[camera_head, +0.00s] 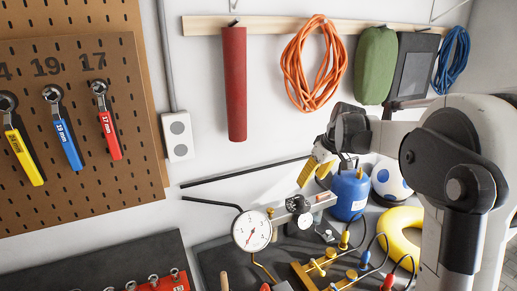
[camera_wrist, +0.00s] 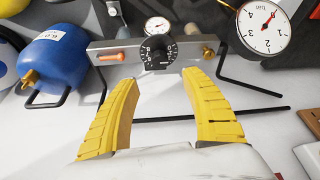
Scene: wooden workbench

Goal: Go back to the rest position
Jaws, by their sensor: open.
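My gripper (camera_head: 315,172) has yellow ribbed fingers. In the head view it is in front of the wall, above a metal bar with a black knob (camera_head: 295,204) and left of a blue tank (camera_head: 349,192). In the wrist view my gripper (camera_wrist: 165,98) is open, with its two fingers spread apart and nothing between them. The black knob (camera_wrist: 158,52) on the metal bar shows just beyond the fingertips, apart from them. My arm reaches in from the right in the head view.
A white dial gauge (camera_head: 252,230) stands left of the bar. Wrenches hang on a brown pegboard (camera_head: 80,130). A red roll (camera_head: 233,85), an orange cable (camera_head: 314,65) and a green bag (camera_head: 375,66) hang on the wall rail. A yellow ring (camera_head: 400,232) lies right of the tank.

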